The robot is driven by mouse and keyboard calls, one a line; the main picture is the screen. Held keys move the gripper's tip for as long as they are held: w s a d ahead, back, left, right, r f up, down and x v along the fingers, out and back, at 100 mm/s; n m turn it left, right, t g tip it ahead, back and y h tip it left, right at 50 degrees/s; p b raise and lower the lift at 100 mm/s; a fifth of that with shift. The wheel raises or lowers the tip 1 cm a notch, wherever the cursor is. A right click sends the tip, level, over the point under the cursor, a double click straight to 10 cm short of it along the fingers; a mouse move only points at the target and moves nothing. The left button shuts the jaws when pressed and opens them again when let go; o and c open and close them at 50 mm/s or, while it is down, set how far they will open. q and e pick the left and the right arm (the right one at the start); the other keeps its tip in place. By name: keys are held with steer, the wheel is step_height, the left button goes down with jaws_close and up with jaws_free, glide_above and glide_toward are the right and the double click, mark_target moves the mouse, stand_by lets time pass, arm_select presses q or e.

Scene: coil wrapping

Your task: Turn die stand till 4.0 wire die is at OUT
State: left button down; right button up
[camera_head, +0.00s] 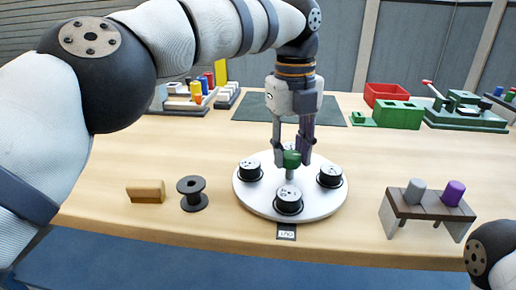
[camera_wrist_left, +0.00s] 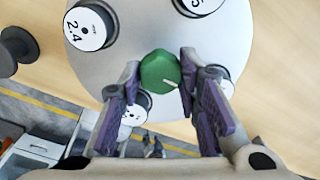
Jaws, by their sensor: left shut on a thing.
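The round white die stand (camera_head: 262,205) is on the table with black-rimmed white dies around a central green knob (camera_head: 292,159). My left gripper (camera_head: 292,155) points down with its fingers around the green knob, shut on it; the knob also shows in the left wrist view (camera_wrist_left: 160,72). The front die (camera_head: 289,194) is nearest the OUT label (camera_head: 287,231); its number is unreadable. Other dies sit at left (camera_head: 250,170) and right (camera_head: 330,175). In the left wrist view one die reads 2.4 (camera_wrist_left: 88,27); another at the top is cut off, ending in 5 (camera_wrist_left: 200,4). My right gripper is out of view.
A black spool (camera_head: 192,194) and a wooden block (camera_head: 146,191) lie left of the stand. A small rack (camera_head: 425,208) with grey and purple pegs stands at right. Green fixtures (camera_head: 398,115) and a red bin (camera_head: 387,94) are at the back right.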

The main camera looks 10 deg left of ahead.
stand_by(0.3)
arm_select(q)
steer(key=c, duration=1.2)
jaws_free()
